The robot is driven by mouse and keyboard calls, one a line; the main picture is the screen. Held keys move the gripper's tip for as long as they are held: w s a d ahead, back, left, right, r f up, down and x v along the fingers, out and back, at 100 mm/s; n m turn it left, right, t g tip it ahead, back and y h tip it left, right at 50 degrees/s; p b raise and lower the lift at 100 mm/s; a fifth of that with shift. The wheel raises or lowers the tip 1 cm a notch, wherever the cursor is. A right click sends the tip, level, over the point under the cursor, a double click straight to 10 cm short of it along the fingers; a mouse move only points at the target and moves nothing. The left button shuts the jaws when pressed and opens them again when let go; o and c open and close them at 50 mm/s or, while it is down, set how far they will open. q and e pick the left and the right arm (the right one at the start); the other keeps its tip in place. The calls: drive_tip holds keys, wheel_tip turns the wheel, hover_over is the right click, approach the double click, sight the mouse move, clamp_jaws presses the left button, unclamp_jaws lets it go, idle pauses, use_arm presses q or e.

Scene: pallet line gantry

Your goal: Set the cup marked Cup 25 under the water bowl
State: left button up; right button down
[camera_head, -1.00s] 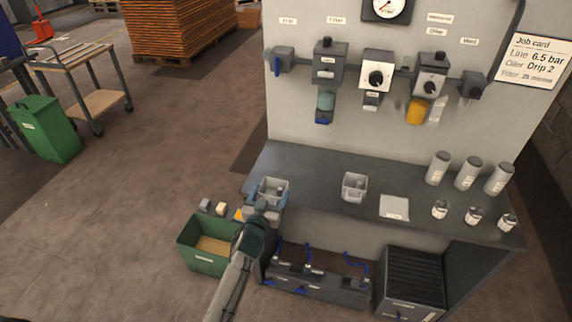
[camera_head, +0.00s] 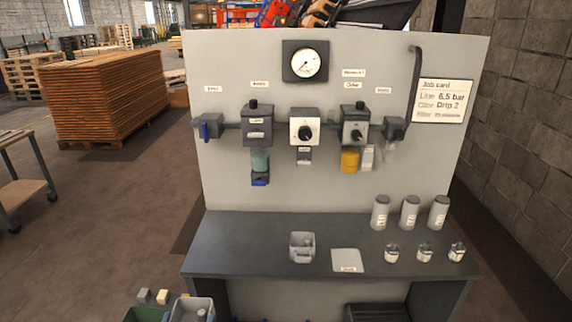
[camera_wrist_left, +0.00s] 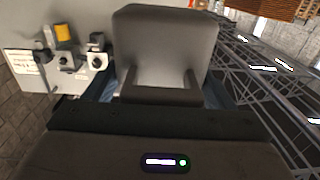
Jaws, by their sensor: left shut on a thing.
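My left gripper (camera_wrist_left: 160,84) is shut on a pale grey square cup (camera_wrist_left: 165,35), which fills the middle of the left wrist view. In the head view the held cup (camera_head: 192,310) shows at the bottom edge, just left of the bench's front corner; most of the gripper is cut off there. No marking is readable on it. The water bowl (camera_head: 260,160) is a teal translucent bowl with a blue bottom, hanging under the left block on the panel, well above and apart from the cup. Another grey cup (camera_head: 302,247) stands on the bench. My right gripper is out of view.
The bench top (camera_head: 240,245) is clear below the water bowl. A flat pale pad (camera_head: 347,261), several grey cylinders and small jars stand to the right. An amber bowl (camera_head: 350,161) hangs right of the water bowl. A green bin (camera_head: 146,314) is at bottom left.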

use_arm(q)
drive_tip(key=shift+s+r, duration=0.5)
drive_tip(key=shift+s, duration=0.2)
drive_tip(key=w+f+p, duration=0.3)
drive_tip(key=w, duration=0.8)
drive_tip(key=w+f+h+p, duration=0.1)
drive_tip(key=w+f+p, duration=0.2)
drive_tip(key=w, duration=0.8)
drive_tip(key=shift+w+f+m+p, duration=0.3)
drive_tip(key=shift+f+p, duration=0.1)
drive_tip(key=shift+f, duration=0.1)
